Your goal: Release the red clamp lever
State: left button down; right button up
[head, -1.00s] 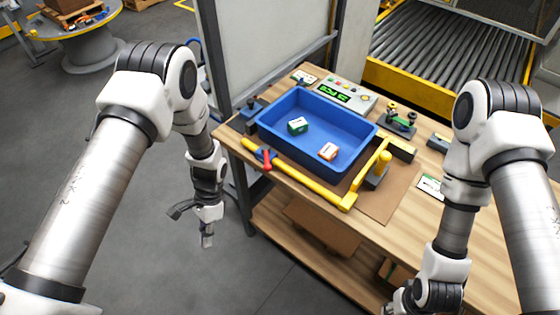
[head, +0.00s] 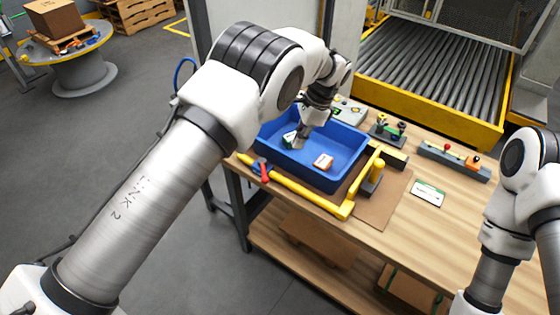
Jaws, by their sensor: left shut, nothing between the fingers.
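The red clamp lever (head: 265,173) sits on a small blue clamp (head: 259,163) on the yellow bar (head: 300,189) along the table's front edge. It looks pointed down toward the front edge; its exact latch position is too small to tell. My left gripper (head: 299,143) is shut and empty, reaching over the blue bin (head: 335,181) beside a green box (head: 289,140). It is up and to the right of the lever, apart from it. The gripper hides part of the green box. My right arm shows at the right edge, but its gripper is out of view.
An orange-and-white box (head: 323,162) lies in the blue bin. A white card (head: 428,194) and a grey block with knobs (head: 454,160) lie farther right. The wooden table's right front (head: 430,235) is clear.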

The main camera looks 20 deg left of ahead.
aim_at(264, 170)
pick_arm(q)
jog(key=p+x, duration=0.3)
jog(key=x, duration=0.6)
jog(key=shift+s+a+f, duration=0.15)
jog(key=shift+a+f, duration=0.05)
jog(key=a, duration=0.1)
jog(key=s+a+p, duration=0.1)
jog(key=a+p, duration=0.1)
jog(key=shift+s+f, duration=0.2)
jog(key=shift+f, duration=0.15)
jog(key=shift+s+a+f, duration=0.15)
jog(key=shift+s+a, duration=0.05)
jog(key=shift+a, duration=0.1)
jog(key=shift+w+d, duration=0.1)
jog(key=shift+p, duration=0.3)
